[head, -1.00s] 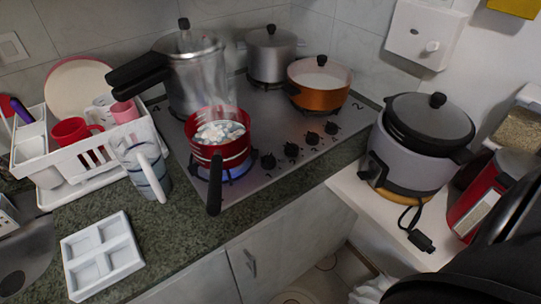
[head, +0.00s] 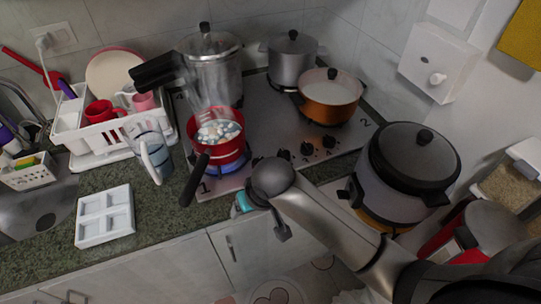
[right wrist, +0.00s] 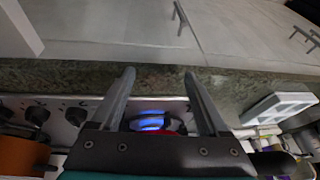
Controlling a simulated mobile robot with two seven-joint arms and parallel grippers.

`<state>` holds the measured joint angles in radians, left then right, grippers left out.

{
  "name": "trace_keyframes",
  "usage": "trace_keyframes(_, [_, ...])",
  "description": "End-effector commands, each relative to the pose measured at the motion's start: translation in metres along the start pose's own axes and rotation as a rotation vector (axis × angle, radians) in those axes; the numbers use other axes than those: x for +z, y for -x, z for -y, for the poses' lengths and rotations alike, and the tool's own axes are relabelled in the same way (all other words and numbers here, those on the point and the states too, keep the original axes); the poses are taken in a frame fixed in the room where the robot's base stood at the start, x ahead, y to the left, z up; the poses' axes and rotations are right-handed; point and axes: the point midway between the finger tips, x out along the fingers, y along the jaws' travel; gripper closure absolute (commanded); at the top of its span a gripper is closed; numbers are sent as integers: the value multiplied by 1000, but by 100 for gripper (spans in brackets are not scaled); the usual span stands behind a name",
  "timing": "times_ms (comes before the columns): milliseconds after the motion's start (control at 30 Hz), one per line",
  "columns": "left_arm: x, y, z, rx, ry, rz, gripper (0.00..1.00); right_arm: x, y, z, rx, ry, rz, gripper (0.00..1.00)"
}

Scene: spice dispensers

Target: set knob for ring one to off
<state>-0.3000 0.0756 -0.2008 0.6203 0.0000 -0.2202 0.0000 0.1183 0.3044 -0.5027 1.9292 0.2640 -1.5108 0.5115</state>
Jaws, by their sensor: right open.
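A red pot (head: 207,150) full of pale round pieces stands on the front-left ring of the stove (head: 262,118). A blue flame (head: 232,168) burns under it, and a "1" is marked near that ring. Black knobs (head: 306,148) line the stove's front edge; my right arm covers part of the row. My right gripper (right wrist: 159,74) is open and empty, its fingers pointing over the counter edge in front of the lit ring. My left gripper is out of view.
An orange pot (head: 329,112), a steel pot (head: 292,68) and a pressure cooker (head: 213,72) stand on the other rings. A glass jug (head: 150,148) and a white tray (head: 104,216) are on the counter. A rice cooker (head: 404,172) stands at right.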

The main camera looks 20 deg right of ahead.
Motion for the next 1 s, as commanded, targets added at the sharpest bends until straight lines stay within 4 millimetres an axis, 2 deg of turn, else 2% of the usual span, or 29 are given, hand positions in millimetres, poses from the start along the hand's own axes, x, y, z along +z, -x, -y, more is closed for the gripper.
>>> trace_keyframes(33, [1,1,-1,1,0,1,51,-16,7,-2,16,-4,-9,22])
trace_keyframes(300, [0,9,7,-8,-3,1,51,-77,60,-8,118,-69,-24,22])
trace_keyframes(433, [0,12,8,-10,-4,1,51,-98,85,-17,184,-113,-34,22])
trace_keyframes(600, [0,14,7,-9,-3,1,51,-113,106,-27,245,-158,-44,22])
trace_keyframes(767, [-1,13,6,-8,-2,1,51,-116,106,-32,264,-173,-44,22])
trace_keyframes(867, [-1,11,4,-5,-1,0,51,-115,96,-35,264,-174,-43,22])
trace_keyframes(1000, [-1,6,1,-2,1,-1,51,-115,70,-41,264,-174,-43,22])
